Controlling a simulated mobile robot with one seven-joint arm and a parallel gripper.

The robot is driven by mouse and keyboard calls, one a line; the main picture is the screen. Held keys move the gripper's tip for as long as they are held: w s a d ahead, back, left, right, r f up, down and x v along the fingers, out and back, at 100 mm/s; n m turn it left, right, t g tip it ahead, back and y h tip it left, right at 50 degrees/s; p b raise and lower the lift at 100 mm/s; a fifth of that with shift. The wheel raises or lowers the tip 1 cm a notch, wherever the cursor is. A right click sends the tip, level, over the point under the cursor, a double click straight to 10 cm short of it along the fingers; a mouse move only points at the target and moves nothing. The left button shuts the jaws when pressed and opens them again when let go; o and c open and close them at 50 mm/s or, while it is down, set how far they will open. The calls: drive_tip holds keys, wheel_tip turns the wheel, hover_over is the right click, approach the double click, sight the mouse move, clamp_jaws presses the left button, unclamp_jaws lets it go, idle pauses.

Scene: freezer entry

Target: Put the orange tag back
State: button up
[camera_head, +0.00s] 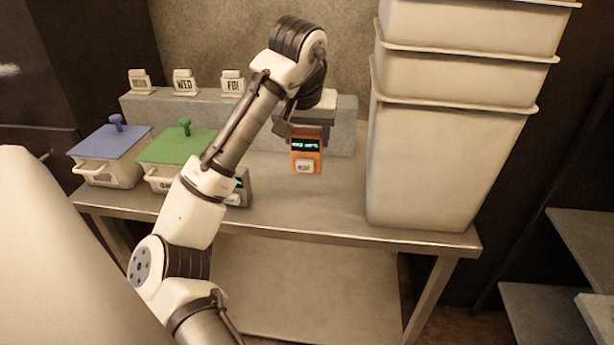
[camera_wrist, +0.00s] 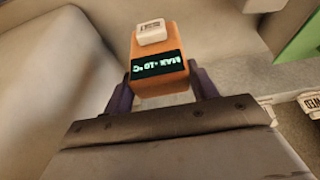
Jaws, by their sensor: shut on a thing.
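The orange tag (camera_head: 306,154) is a small block with a dark display and a white button-like piece on its front. My gripper (camera_head: 308,132) is shut on it and holds it above the steel table, in front of the grey ledge. In the wrist view the orange tag (camera_wrist: 160,72) sits between the two dark fingers of my gripper (camera_wrist: 160,88), its display reading upside down. A grey device (camera_head: 240,188) with a similar display stands on the table, partly hidden behind my arm.
A grey ledge (camera_head: 345,125) along the back bears several white day blocks, including WED (camera_head: 184,82) and FRI (camera_head: 232,83). Bins with a blue lid (camera_head: 108,142) and a green lid (camera_head: 168,147) stand left. Tall stacked white tubs (camera_head: 440,150) block the right. The table's (camera_head: 310,208) middle is clear.

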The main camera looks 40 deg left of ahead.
wheel_tip(320, 180, down, 10)
drive_tip(key=shift+r+p, duration=0.1)
drive_tip(key=shift+p, duration=0.3)
drive_tip(key=o, duration=1.1)
drive_tip(key=v, duration=1.2)
drive_tip(key=shift+b, duration=0.4)
drive_tip(key=shift+d, duration=0.1)
